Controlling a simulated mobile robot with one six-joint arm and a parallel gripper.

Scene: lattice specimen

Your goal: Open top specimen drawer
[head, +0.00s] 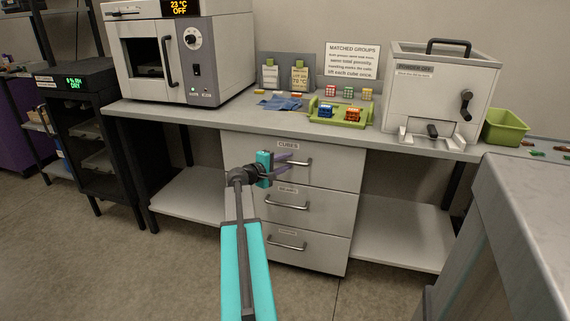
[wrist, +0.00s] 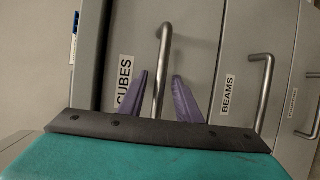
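The top specimen drawer (head: 333,175), labelled CUBES, is the uppermost of three grey drawers under the bench and looks closed. Its metal bar handle (head: 297,163) also shows in the wrist view (wrist: 161,75). My gripper (head: 287,163) is in front of this drawer at handle height. In the wrist view its two purple fingers (wrist: 158,97) are apart, one on each side of the handle bar. A gap shows between the bar and each finger. The cyan gripper body hides the lower part of the wrist view.
The drawer labelled BEAMS (head: 325,207) and a third drawer (head: 315,244) below it look closed. The bench top (head: 220,116) overhangs the drawers. A grey counter (head: 520,190) stands at right. Floor in front of the drawers looks clear.

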